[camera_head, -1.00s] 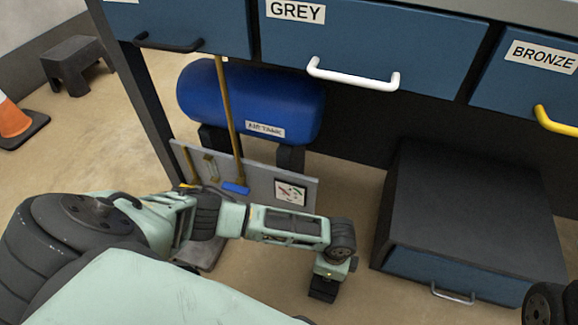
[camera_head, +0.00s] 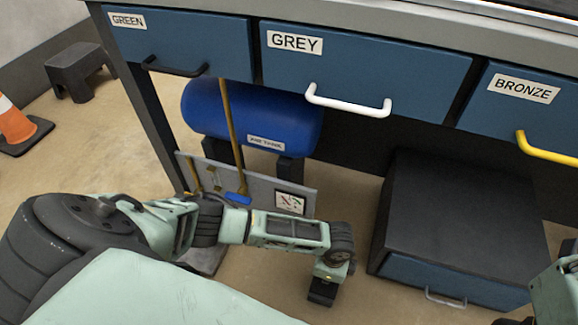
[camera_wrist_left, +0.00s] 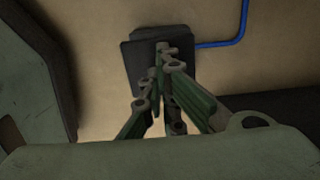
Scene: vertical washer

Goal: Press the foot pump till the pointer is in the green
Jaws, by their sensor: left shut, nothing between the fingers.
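In the left wrist view a dark flat plate (camera_wrist_left: 128,62) lies on the tan floor, with a blue hose (camera_wrist_left: 243,30) beside it; it looks like the foot pump. My left gripper (camera_wrist_left: 163,50) is shut and empty, its fingertips in front of the plate; I cannot tell whether they touch it. The fingers cover part of the plate. In the head view my left arm reaches low in front of the bench, and its fingers cannot be made out. A white card with small marks (camera_head: 290,202) is on a grey panel; no pointer can be read. My right gripper is out of view.
A blue air tank (camera_head: 255,112) stands under the bench behind the grey panel (camera_head: 262,187). A dark cabinet (camera_head: 455,205) is to the right. Drawers with handles, such as the white one (camera_head: 347,103), overhang. A stool (camera_head: 78,72) and traffic cone (camera_head: 14,122) stand left.

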